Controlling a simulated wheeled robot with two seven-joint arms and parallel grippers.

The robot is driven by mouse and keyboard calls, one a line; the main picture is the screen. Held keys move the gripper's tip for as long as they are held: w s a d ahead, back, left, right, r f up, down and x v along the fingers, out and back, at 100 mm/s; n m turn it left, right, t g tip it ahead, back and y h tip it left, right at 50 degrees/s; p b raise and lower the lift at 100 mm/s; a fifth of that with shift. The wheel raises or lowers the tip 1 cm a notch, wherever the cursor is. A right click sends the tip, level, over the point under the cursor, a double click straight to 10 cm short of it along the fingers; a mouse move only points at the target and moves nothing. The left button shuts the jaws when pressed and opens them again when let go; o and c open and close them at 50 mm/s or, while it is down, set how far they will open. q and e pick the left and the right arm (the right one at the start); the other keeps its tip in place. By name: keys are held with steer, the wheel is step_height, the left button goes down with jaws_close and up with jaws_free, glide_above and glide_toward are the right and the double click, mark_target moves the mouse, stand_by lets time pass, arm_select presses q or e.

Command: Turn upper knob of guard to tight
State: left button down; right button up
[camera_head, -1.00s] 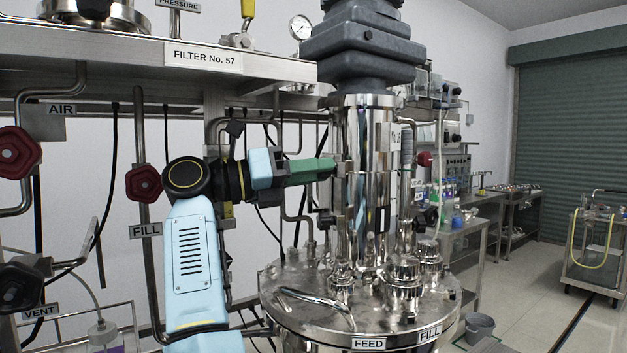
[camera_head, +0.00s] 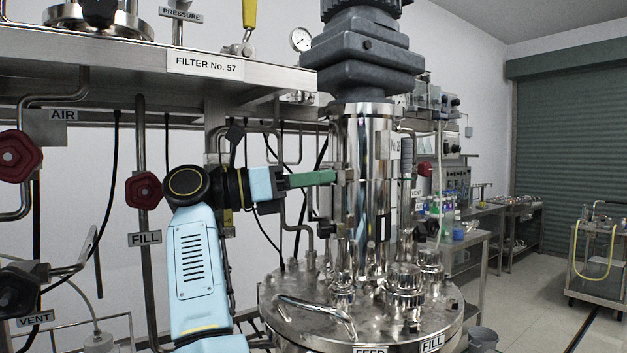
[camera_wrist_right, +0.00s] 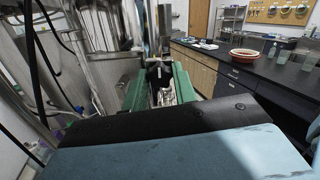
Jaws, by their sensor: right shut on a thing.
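The guard is the tall polished metal cylinder (camera_head: 374,205) standing on the vessel lid in the head view. Its upper knob (camera_head: 346,177) is on the cylinder's left side, mostly hidden by my fingertips. My right gripper (camera_head: 334,177) comes from the left with green fingers at that knob, shut on it. In the right wrist view the green fingers (camera_wrist_right: 158,72) stand either side of a small dark part, with shiny metal below. A lower dark knob (camera_head: 325,224) sits further down the guard's left side, apart from my gripper. My left gripper is not seen.
A grey bellows housing (camera_head: 362,60) sits above the guard. The vessel lid (camera_head: 300,290) carries a handle and fittings. A steel shelf labelled FILTER No. 57 (camera_head: 205,65) is at upper left, with red valve knobs (camera_head: 143,190) and pipes below.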

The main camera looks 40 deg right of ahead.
steer(key=o, duration=1)
steer(key=shift+c, duration=0.2)
